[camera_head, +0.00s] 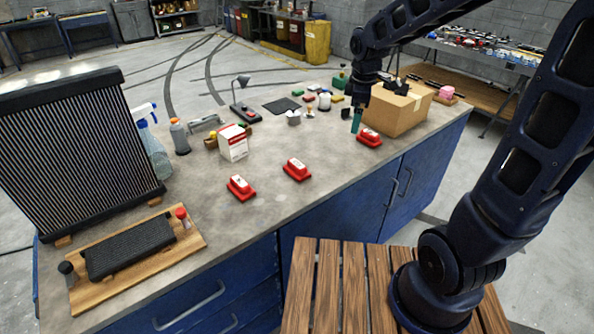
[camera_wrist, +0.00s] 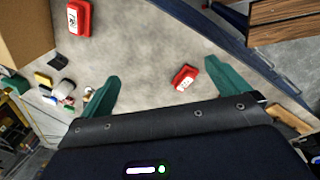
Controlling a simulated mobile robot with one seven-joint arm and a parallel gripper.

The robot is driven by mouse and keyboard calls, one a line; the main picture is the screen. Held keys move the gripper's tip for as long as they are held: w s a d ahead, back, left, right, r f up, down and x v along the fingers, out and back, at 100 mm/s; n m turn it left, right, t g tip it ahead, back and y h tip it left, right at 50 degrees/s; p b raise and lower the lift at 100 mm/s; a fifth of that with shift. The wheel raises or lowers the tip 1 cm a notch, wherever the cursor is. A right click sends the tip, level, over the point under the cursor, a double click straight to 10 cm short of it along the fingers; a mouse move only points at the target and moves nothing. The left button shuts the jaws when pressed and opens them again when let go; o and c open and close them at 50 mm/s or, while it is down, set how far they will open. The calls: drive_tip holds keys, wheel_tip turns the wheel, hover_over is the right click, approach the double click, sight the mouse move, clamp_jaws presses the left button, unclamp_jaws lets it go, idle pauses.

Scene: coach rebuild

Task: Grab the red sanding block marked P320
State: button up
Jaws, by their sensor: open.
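Three red sanding blocks with white labels lie on the workbench (camera_head: 330,165): a left one (camera_head: 241,188), a middle one (camera_head: 296,170) and a right one (camera_head: 369,138) by the cardboard box. The label print is too small to read, so I cannot tell which is P320. My gripper (camera_head: 356,119) is open and empty above the bench, beside the box and near the right block. The wrist view shows its two teal fingers apart (camera_wrist: 161,72), with one red block (camera_wrist: 185,77) between them in the picture and another (camera_wrist: 78,18) at the upper left.
The cardboard box (camera_head: 396,110) stands just right of my gripper. A red and white carton (camera_head: 233,143), bottles and a finned panel (camera_head: 70,150) stand to the left. Small items crowd the bench's back. A slatted wooden top (camera_head: 335,285) is at the front. Bench space around the blocks is clear.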

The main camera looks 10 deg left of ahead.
drive_tip(key=w+a+f+n+g, duration=0.1)
drive_tip(key=a+f+n, duration=0.4)
drive_tip(key=a, duration=0.3)
drive_tip(key=n, duration=0.5)
approach(297, 163)
drive_tip(key=shift+w+d+g, duration=0.3)
drive_tip(key=shift+w+g, duration=0.05)
drive_tip(key=shift+g, duration=0.05)
drive_tip(key=shift+a+f, duration=0.2)
drive_tip(key=shift+f, duration=0.55)
wheel_tip(297, 163, down, 4)
drive_tip(key=shift+f, duration=0.25)
drive_tip(key=shift+s+a+f, duration=0.1)
drive_tip(key=shift+a+f, duration=0.05)
drive_tip(key=shift+f, duration=1.15)
drive_tip(key=shift+s+a+f, duration=0.1)
drive_tip(key=shift+f, duration=1.25)
drive_tip(key=c, duration=0.9)
drive_tip(key=shift+w+r, duration=0.1)
